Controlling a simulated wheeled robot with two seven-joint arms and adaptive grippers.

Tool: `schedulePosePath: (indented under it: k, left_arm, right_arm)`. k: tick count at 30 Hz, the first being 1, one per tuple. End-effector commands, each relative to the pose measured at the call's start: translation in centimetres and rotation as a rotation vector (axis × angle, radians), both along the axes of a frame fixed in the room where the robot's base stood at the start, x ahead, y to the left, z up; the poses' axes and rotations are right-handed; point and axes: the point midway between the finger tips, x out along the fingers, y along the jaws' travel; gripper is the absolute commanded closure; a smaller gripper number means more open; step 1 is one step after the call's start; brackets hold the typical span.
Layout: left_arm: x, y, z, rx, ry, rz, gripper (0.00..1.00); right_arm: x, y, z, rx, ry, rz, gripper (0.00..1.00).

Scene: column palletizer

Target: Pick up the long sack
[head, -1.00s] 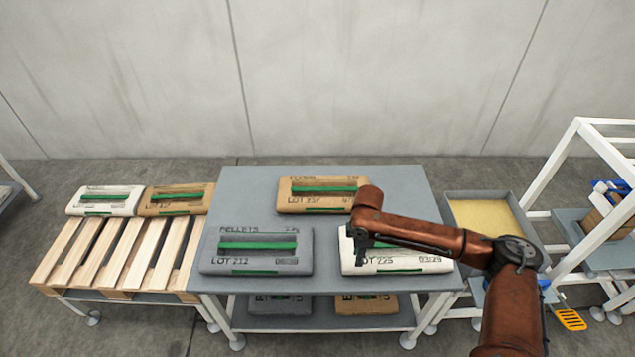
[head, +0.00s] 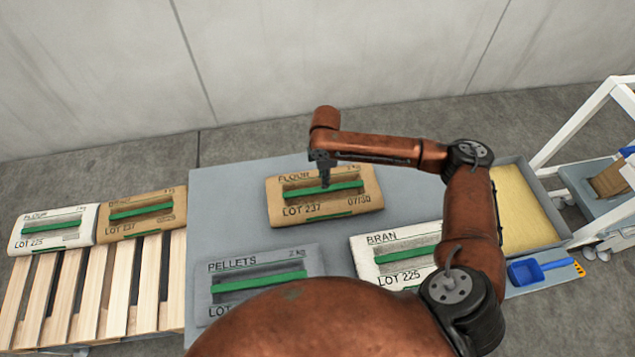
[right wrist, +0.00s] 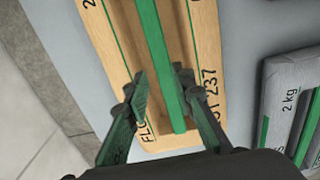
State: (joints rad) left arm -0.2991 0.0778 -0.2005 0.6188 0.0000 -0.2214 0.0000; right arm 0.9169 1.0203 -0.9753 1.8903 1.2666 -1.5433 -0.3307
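The brown FLOUR sack, LOT 237 (head: 300,211), lies flat at the back of the grey table, with a green grip bar along its top. My right gripper (head: 325,182) is over this bar, pointing down. In the right wrist view its open fingers (right wrist: 163,86) are on either side of the green bar of the sack (right wrist: 206,60), with gaps showing; contact cannot be told. A grey PELLETS sack (head: 228,266) and a white BRAN sack (head: 367,262) lie in front, partly hidden by my right arm. My left gripper is out of view.
A wooden pallet (head: 93,290) at the left carries a white sack (head: 34,242) and a brown sack (head: 122,229) at its back. A grey bin of yellow grain (head: 525,205) and a blue scoop (head: 530,271) are at the right. Bare table (head: 225,205) shows left of the FLOUR sack.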

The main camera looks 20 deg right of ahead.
Motion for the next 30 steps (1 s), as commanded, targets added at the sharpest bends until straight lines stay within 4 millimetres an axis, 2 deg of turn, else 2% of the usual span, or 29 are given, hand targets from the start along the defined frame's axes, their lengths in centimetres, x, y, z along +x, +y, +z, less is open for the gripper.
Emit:
schedulePosePath:
  k: [4,8,11,19,26,30]
  left_arm:
    - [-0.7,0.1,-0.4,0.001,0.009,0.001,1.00]
    - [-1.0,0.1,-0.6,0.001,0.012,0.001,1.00]
    - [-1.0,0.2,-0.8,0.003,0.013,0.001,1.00]
    - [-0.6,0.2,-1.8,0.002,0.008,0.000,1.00]
    - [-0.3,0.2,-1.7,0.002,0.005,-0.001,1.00]
    - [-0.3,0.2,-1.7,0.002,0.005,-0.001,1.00]
  right_arm:
    - [-0.2,-0.2,-1.8,0.000,0.004,-0.003,0.77]
    - [-0.3,-0.3,-2.8,0.000,0.003,-0.006,0.77]
    - [-0.3,-0.3,-3.7,0.001,0.003,-0.006,0.77]
    - [-0.3,-0.1,-7.4,-0.001,0.003,-0.006,0.77]
    - [-0.2,0.0,-7.6,-0.001,0.001,-0.005,0.77]
    - [-0.2,0.0,-7.6,-0.001,0.001,-0.004,0.85]
